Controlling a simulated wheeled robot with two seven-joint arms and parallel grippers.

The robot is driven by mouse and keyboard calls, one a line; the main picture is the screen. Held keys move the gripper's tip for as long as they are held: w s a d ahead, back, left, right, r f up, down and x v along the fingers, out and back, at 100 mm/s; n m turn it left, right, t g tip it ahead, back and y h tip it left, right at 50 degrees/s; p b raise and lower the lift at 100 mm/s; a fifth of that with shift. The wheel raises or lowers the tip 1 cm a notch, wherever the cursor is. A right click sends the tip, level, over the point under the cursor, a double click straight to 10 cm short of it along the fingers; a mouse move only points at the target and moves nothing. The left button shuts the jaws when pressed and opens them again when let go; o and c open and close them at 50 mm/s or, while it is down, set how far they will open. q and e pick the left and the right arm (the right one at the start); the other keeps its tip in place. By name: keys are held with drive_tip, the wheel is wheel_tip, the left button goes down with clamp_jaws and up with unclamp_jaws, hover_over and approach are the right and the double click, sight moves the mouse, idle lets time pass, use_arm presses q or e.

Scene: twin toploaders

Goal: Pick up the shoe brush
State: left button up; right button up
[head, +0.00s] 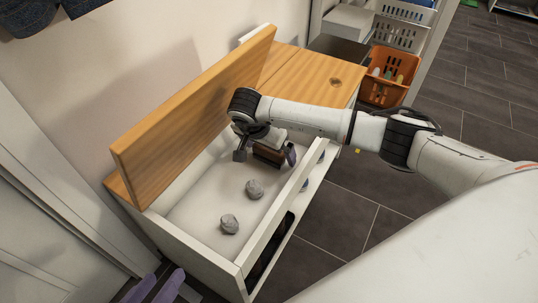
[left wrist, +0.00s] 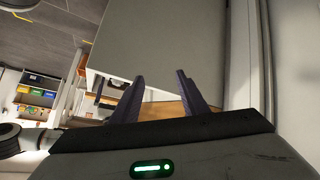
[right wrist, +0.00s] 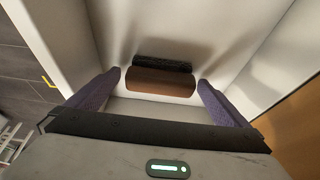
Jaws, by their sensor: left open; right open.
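The shoe brush (head: 268,154) has a brown wooden back and dark bristles. It lies inside the open left compartment of the wooden-topped chest, toward its right end. In the right wrist view the brush (right wrist: 160,83) lies crosswise between my fingers, a little beyond them, with its bristles (right wrist: 163,63) on the far side. My right gripper (head: 265,153) is open, reaching down into the compartment with a finger toward each end of the brush; contact cannot be told. My left gripper (head: 159,287) is open and empty at the bottom of the head view, outside the chest.
Two grey stones (head: 254,189) (head: 229,224) lie on the compartment floor. The raised wooden lid (head: 190,110) stands behind, and the white front wall (head: 275,215) borders the compartment. The second lid (head: 310,75) is closed. An orange basket (head: 388,75) stands beyond on the floor.

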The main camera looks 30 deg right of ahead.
drive_tip(key=c, duration=1.2)
drive_tip(key=shift+r, duration=0.1)
